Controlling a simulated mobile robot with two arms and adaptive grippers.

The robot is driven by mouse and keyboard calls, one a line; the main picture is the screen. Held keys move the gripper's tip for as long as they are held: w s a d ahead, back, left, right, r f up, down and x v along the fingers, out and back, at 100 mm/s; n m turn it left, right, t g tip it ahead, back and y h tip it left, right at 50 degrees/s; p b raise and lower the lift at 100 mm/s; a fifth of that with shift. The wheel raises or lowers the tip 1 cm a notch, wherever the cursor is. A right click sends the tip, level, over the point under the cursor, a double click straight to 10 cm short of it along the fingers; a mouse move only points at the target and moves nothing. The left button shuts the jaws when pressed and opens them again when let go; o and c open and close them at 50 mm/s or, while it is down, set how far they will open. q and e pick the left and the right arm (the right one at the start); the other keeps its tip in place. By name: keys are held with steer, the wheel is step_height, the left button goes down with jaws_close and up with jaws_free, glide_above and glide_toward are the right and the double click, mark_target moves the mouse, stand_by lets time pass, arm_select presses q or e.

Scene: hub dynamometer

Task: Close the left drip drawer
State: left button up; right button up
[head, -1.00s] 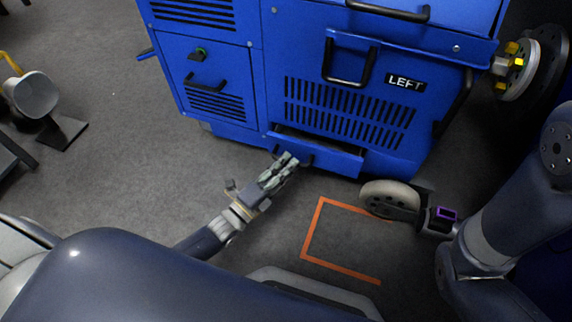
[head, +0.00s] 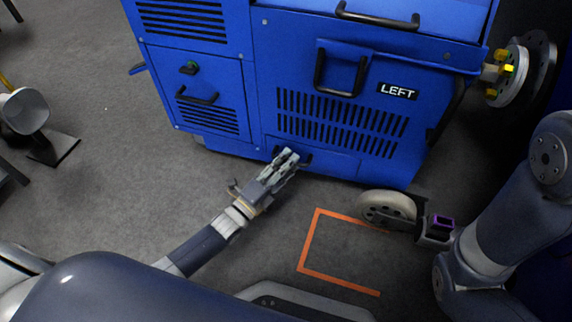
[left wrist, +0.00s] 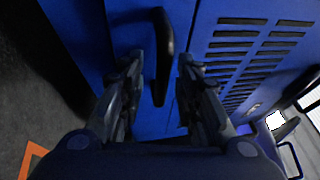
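The left drip drawer (head: 333,163) is a low blue front at the bottom of the blue cabinet, below the slotted panel marked LEFT. It looks flush or nearly flush with the cabinet face, with no dark opening above it. My left gripper (head: 289,160) is at the drawer's left part and covers some of it. In the left wrist view, my left gripper's fingers (left wrist: 160,95) are apart, one on each side of a black bar handle (left wrist: 163,55). Whether they touch it is unclear. My right arm is at the right; its gripper fingers cannot be made out.
The blue cabinet (head: 262,75) fills the top middle. A grey wheel (head: 387,207) with a purple-marked part (head: 443,222) stands at its lower right. An orange floor outline (head: 303,245) lies in front. Grey floor is open at left.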

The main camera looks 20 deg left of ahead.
arm_select(q)
steer(key=shift+s, duration=0.1)
steer(key=v, duration=1.2)
stand_by(0.4)
